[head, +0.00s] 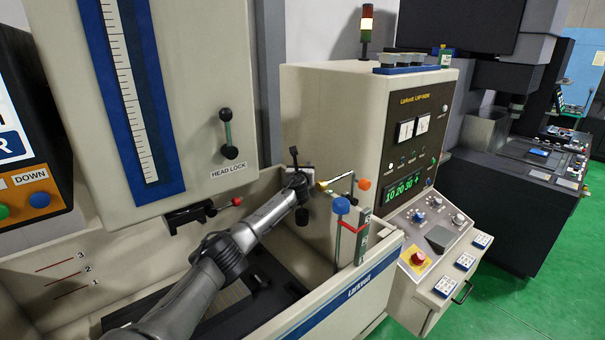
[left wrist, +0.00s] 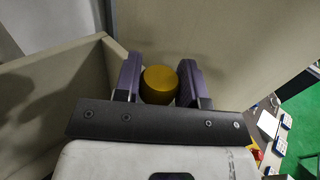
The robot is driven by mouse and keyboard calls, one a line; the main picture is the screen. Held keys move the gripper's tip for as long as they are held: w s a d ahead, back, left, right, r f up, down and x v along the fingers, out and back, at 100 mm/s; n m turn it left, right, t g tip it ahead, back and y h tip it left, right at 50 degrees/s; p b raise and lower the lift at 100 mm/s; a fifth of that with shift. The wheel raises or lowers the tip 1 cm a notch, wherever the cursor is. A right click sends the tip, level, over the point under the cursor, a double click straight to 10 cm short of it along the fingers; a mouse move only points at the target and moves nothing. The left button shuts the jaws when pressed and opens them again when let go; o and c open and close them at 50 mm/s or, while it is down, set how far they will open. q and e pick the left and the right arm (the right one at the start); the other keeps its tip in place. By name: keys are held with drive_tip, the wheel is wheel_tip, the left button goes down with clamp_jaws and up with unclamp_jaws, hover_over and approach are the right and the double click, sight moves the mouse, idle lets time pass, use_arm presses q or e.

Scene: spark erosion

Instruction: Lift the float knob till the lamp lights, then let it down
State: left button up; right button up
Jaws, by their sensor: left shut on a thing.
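My left gripper (head: 323,183) reaches in from the left over the tank of the machine. In the left wrist view its two fingers (left wrist: 160,84) are shut on a round amber-yellow knob (left wrist: 160,85), one finger on each side. In the head view a bit of yellow shows at the fingers, but the knob is mostly hidden there. On the signal tower, the middle lamp (head: 366,24) glows pale between a red and a green segment. My right gripper is not in view.
A blue knob (head: 341,206) and an orange knob (head: 363,184) stand on posts close right of my gripper, beside the tank wall (head: 372,275). The control cabinet (head: 335,100) stands behind them. A head lock lever (head: 228,135) is on the left column.

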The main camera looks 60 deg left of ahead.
use_arm(q)
drive_tip(key=shift+f, duration=0.25)
drive_tip(key=shift+f+b, duration=0.35)
drive_tip(key=shift+b, duration=0.05)
drive_tip(key=shift+f+b, duration=0.45)
drive_tip(key=shift+f, duration=0.2)
drive_tip(key=o, duration=0.7)
